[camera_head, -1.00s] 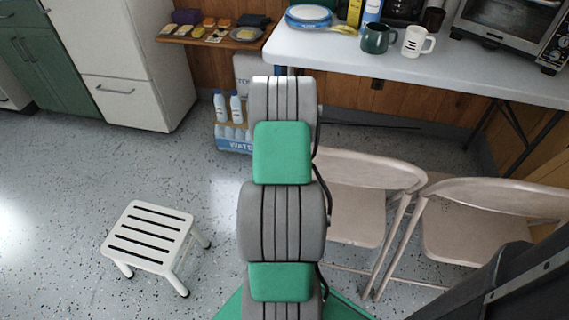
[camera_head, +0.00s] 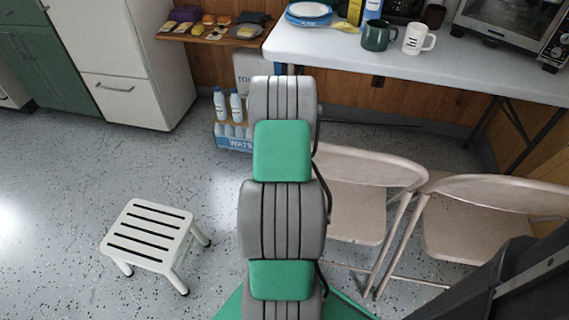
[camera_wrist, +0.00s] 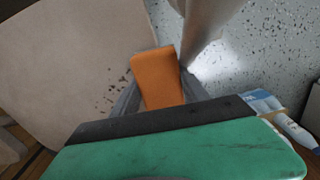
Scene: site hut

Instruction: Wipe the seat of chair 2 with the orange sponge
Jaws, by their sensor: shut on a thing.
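The orange sponge (camera_wrist: 157,78) is between the grey fingers of my gripper (camera_wrist: 158,90) in the wrist view. My gripper is shut on it. A beige chair seat (camera_wrist: 70,65) fills the left of that view, with dark specks (camera_wrist: 115,88) beside the sponge. I cannot tell whether the sponge touches the seat. In the head view, two beige folding chairs stand side by side: a left one (camera_head: 352,208) and a right one (camera_head: 475,240). No number shows on either, so I cannot tell which is chair 2. My arm hides my gripper and the sponge there.
A white table (camera_head: 350,50) with mugs and a toaster oven (camera_head: 510,35) stands behind the chairs. A bottle crate (camera_head: 233,143) is on the floor by the wall. A white slatted stool (camera_head: 150,235) stands left, with open speckled floor around it.

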